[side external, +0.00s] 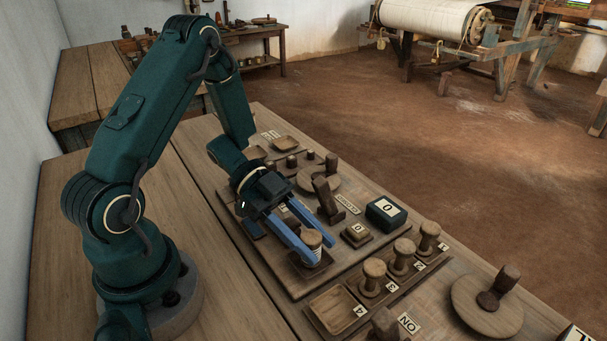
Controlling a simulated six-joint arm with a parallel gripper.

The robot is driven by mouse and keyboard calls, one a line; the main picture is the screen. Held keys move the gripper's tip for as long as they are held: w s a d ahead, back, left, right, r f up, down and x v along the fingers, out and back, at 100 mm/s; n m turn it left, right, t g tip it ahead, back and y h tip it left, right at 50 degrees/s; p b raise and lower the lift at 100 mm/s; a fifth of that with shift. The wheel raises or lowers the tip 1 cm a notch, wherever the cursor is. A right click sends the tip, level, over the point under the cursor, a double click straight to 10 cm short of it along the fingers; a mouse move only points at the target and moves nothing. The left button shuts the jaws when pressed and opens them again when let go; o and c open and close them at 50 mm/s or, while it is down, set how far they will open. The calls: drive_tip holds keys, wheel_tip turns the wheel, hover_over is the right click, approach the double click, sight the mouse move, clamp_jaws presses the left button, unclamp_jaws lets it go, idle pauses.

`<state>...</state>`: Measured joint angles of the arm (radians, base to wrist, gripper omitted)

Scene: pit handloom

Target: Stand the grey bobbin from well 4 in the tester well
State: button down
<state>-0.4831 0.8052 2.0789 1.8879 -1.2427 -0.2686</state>
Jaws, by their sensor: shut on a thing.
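My gripper (322,251) has two blue fingers and is shut on a bobbin (312,240) with a pale, greyish wound body and a brown top. The bobbin is upright, at a square wooden well (298,270) on the raised board. The fingers hide part of it, and I cannot tell whether its base rests on the well floor. Well 4 (332,310), at the near end of the row by label 4, is empty. Three tan bobbins stand by labels 3 (373,277), 2 (402,255) and 1 (428,238).
A dark box marked 0 (386,213) and a small wooden block marked 0 (356,235) stand right of my gripper. A tilted wooden lever (325,196) is close behind the fingers. A round disc with a knob (487,307) is at the front right. Bare table lies on the left.

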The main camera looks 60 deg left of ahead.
drive_tip(key=shift+f, duration=0.25)
drive_tip(key=shift+c, duration=2.4)
unclamp_jaws()
drive_tip(key=shift+f, duration=0.15)
drive_tip(key=shift+a+r, duration=0.2)
drive_tip(key=shift+r, duration=0.05)
drive_tip(key=v, duration=1.1)
drive_tip(key=shift+s+a+r, duration=0.1)
drive_tip(key=shift+s+a, duration=0.05)
drive_tip(key=shift+a, duration=0.15)
